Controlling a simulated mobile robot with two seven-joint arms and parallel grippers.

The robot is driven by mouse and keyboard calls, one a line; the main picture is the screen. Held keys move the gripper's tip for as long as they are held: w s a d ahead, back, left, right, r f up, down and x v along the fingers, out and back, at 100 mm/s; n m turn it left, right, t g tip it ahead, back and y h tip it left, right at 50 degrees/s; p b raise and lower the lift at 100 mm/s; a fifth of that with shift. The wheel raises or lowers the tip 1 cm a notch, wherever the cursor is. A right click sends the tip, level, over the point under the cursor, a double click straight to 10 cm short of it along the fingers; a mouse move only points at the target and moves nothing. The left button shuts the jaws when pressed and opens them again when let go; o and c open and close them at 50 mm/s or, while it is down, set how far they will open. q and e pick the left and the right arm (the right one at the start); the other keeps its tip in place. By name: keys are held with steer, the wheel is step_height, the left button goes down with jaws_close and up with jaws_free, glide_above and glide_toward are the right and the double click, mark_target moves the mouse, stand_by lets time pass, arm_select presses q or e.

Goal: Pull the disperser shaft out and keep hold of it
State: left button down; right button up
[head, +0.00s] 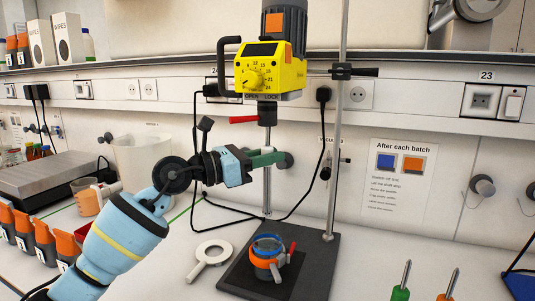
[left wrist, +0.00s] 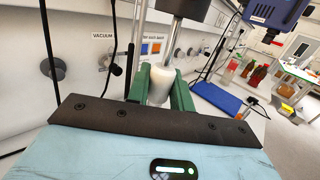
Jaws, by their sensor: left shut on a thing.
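The yellow disperser motor (head: 270,74) hangs on an upright stand rod. The dark coupling (head: 267,114) is below it, with a red lever (head: 243,119) pointing left, under the word OPEN. The thin steel disperser shaft (head: 267,190) is below the coupling, running down behind and under my left gripper (head: 268,158). In the left wrist view the green fingers are shut on the shaft's white collar (left wrist: 160,86), with a dark cylinder above it. I cannot tell whether the shaft's top is still inside the coupling. My right gripper is not in view.
An orange-clamped vessel (head: 268,258) stands on the dark stand base (head: 310,265) below the shaft. A white ring-shaped tool (head: 209,258) lies left of the base. Screwdriver-like handles stand at front right.

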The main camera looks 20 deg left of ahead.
mark_target(267, 170)
arm_select(q)
steer(key=shift+f+b, duration=0.4)
steer(key=shift+f, duration=1)
stand_by(0.9)
